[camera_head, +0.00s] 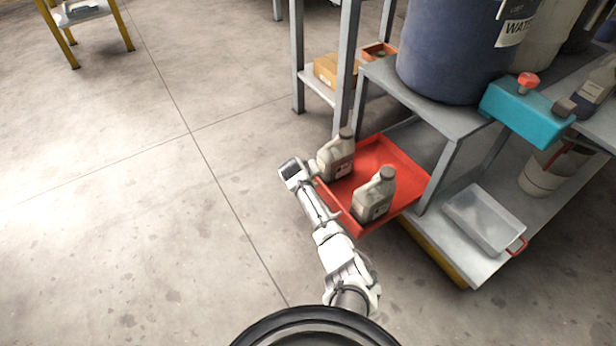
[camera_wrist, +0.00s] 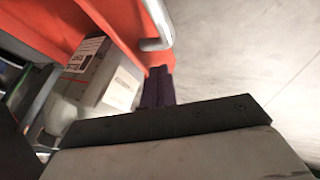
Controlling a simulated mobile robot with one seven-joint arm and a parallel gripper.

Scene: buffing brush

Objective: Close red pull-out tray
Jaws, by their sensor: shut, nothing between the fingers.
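The red pull-out tray (camera_head: 380,155) sticks out to the left from under the grey workbench. Two grey jugs stand upright in it, one at the back left (camera_head: 337,158) and one nearer the front (camera_head: 373,196). The tray (camera_wrist: 110,14) also shows in the wrist view with a jug (camera_wrist: 95,75) and a metal handle (camera_wrist: 158,28). My gripper (camera_wrist: 158,88) is shut with nothing between its dark fingers. It is close to the tray's outer front. I cannot tell whether it touches. In the head view its fingertips are not clear.
The grey workbench (camera_head: 428,112) carries a blue barrel (camera_head: 450,50) and a teal box (camera_head: 527,108). A metal tray (camera_head: 484,220) lies on the lower shelf at the right. A shelf with a cardboard box (camera_head: 327,72) stands behind.

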